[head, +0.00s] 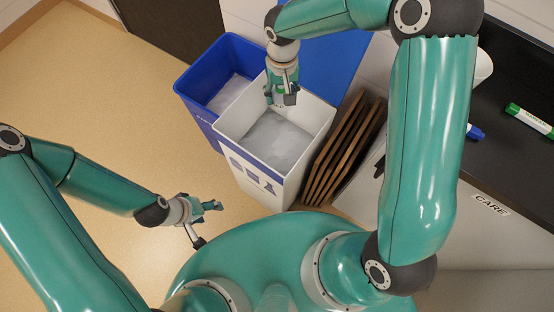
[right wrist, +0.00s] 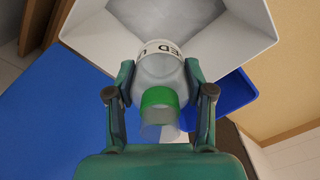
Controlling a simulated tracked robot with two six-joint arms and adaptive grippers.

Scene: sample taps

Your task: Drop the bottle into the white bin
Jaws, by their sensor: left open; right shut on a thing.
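The bottle (right wrist: 160,68) is pale with a green cap and a band with dark letters. My right gripper (right wrist: 160,92) is shut on it, one finger on each side, with the cap end toward the wrist camera. In the head view my right gripper (head: 281,98) is over the white bin (head: 238,160), near its back rim, and mostly hides the bottle. The open mouth of the white bin (right wrist: 100,28) lies beyond the bottle in the right wrist view. My left gripper (head: 212,206) is open and empty, left of the bin and apart from it.
A blue bin (head: 190,92) stands directly left of the white bin, and a blue panel (head: 335,62) is behind it. Several brown boards (head: 345,150) lean at its right. A dark counter (head: 515,85) with markers is far right. Floor at left is clear.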

